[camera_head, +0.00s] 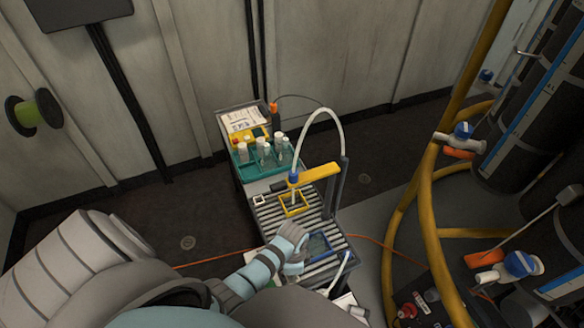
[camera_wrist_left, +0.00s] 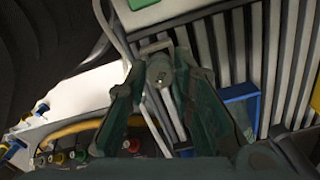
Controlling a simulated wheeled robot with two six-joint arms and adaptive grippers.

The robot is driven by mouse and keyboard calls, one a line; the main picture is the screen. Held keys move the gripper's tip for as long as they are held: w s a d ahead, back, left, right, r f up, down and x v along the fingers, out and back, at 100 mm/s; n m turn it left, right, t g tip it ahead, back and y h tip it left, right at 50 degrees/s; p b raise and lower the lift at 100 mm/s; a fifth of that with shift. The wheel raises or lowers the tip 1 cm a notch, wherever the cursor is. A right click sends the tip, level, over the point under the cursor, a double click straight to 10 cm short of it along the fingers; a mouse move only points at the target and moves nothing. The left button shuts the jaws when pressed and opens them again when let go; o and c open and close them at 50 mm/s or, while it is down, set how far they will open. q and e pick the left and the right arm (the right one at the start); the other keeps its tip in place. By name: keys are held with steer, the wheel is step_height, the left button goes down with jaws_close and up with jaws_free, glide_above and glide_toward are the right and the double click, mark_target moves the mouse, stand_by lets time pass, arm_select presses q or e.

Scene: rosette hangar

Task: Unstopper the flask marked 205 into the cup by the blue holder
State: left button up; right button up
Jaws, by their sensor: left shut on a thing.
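My left gripper (camera_head: 291,258) reaches over the slatted bench, just left of the blue holder (camera_head: 319,244). In the left wrist view, the fingers of my left gripper (camera_wrist_left: 160,80) are closed around a small grey round-topped piece (camera_wrist_left: 159,71); I cannot tell whether it is a stopper or a flask top. The blue holder also shows in that view (camera_wrist_left: 243,95), right of the fingers. Several flasks with pale tops (camera_head: 265,150) stand in the teal rack (camera_head: 255,174) at the far end. The marking 205 is not readable, and I cannot make out the cup. My right gripper is not in view.
A yellow holder (camera_head: 294,207) sits on the slatted bench (camera_head: 268,223) under a yellow arm (camera_head: 318,173) with a white hose (camera_head: 318,115). A dark post (camera_head: 343,182) stands at the bench's right edge. Thick yellow pipes (camera_head: 432,220) and dark tanks rise at right.

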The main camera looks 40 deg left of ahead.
arm_select(q)
steer(key=shift+f, duration=0.2)
stand_by(0.3)
steer(key=o, duration=1.5)
step_height(320, 180, up, 6)
steer(key=p, duration=0.7)
steer(key=shift+r, duration=0.15)
